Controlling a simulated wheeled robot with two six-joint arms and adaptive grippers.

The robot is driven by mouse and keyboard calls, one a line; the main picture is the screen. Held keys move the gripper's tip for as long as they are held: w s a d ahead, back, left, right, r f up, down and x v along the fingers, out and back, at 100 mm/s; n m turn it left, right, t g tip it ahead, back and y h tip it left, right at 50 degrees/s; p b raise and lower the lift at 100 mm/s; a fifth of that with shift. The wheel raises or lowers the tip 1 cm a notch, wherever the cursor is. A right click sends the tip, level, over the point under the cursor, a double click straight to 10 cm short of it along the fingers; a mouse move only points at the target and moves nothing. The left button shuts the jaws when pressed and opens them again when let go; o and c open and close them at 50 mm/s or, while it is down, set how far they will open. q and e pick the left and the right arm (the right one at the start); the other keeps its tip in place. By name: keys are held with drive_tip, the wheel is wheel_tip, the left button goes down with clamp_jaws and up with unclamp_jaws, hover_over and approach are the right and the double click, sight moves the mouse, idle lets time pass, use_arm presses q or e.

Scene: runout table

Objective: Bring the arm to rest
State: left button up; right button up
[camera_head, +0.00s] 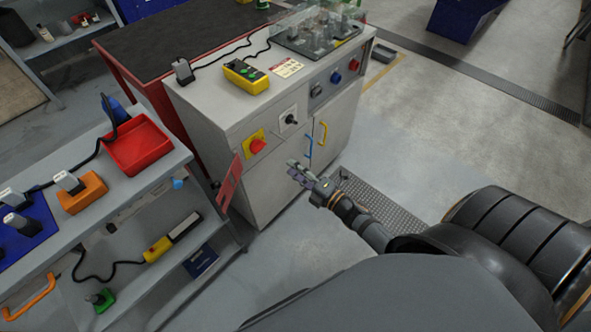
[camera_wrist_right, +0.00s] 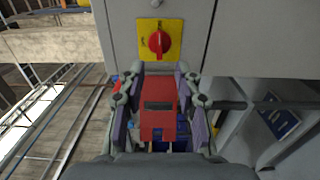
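My right gripper (camera_head: 299,172) is in front of the grey control cabinet, below its rotary switches, with its arm reaching in from the lower right. In the right wrist view the two fingers (camera_wrist_right: 165,108) are apart, and a red panel (camera_wrist_right: 160,88) with a dark slot shows between them. In the head view this red panel (camera_head: 230,182) stands left of the gripper, clear of it, so the gripper looks empty. My left gripper is not in view.
The grey cabinet (camera_head: 220,103) carries a red rotary switch (camera_head: 257,146), a black switch (camera_head: 291,119), and blue and yellow door handles. A grey shelf with a red tray (camera_head: 139,146) stands at left. A floor grating (camera_head: 380,202) lies beneath the arm. Open floor is at right.

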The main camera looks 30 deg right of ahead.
idle(0.3)
drive_tip(key=s+d+f+m+g+h+p, duration=0.1)
drive_tip(key=s+d+f+m+g+h, duration=0.2)
drive_tip(key=f, duration=0.4)
drive_tip(key=s+d+f+m+g+h+p, duration=0.1)
drive_tip(key=s+d+f+m, duration=0.15)
drive_tip(key=f+m, duration=0.35)
drive_tip(key=s+d+f+m+g+h+p, duration=0.2)
drive_tip(key=s+f, duration=0.2)
drive_tip(key=f, duration=0.4)
drive_tip(key=s+a+f+m+g+p, duration=0.1)
drive_tip(key=s+f+m+g, duration=0.4)
drive_tip(key=s, duration=0.8)
drive_tip(key=s+a+f+m+g+h+p, duration=0.1)
drive_tip(key=s+f+m+g, duration=0.3)
drive_tip(key=s+f, duration=0.5)
drive_tip(key=s+m, duration=0.1)
drive_tip(key=s, duration=0.4)
drive_tip(key=shift+f+m+g, duration=0.25)
drive_tip(key=shift+m+g, duration=0.15)
